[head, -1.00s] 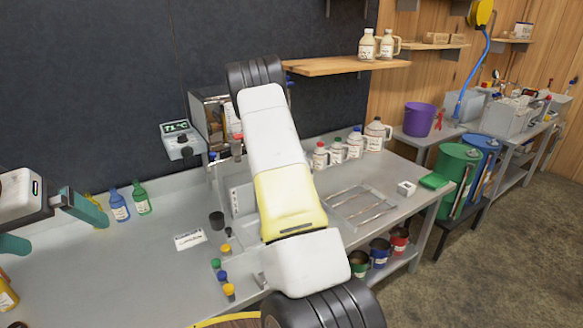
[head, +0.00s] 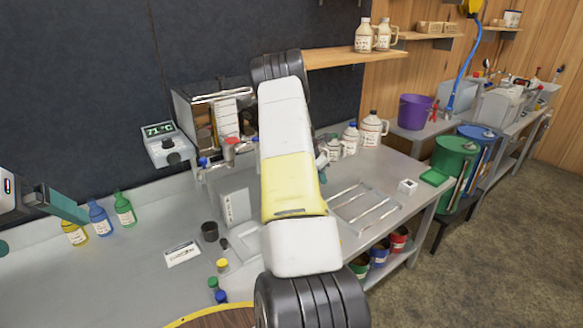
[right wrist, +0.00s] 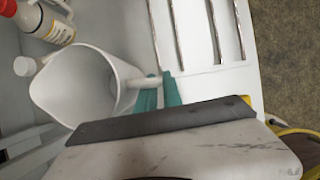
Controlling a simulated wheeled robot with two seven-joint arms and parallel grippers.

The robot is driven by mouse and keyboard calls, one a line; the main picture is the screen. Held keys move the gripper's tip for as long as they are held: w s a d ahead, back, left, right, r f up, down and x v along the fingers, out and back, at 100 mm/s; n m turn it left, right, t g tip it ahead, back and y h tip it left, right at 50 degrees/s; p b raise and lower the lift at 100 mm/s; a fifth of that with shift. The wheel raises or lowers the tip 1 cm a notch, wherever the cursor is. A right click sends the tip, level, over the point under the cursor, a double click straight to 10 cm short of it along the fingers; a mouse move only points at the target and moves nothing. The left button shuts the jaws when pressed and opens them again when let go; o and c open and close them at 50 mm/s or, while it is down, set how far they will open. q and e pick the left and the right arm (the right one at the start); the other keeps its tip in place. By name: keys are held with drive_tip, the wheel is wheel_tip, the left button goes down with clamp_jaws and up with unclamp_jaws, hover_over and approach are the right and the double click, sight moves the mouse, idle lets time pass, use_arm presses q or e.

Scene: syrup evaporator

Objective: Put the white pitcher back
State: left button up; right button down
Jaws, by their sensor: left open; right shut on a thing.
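The white pitcher (right wrist: 88,72) shows in the right wrist view, with its open mouth toward the camera. My right gripper (right wrist: 160,92) is shut on the pitcher's handle, with a teal finger on each side. The inside of the pitcher looks empty. In the head view my right arm hides the pitcher and most of that gripper. My left gripper (head: 34,225) is open and empty at the left edge of the head view, partly cut off by the frame. It is near the coloured bottles.
Labelled jugs (head: 350,140) stand at the back of the bench, close to the pitcher in the wrist view. A tray with metal rods (head: 337,199) lies right of my right arm. A wall shelf (head: 340,58) is above. Coloured bottles (head: 124,210) stand at left.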

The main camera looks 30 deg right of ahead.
drive_tip(key=shift+f, duration=2.9)
drive_tip(key=shift+f, duration=0.45)
drive_tip(key=c, duration=1.4)
unclamp_jaws()
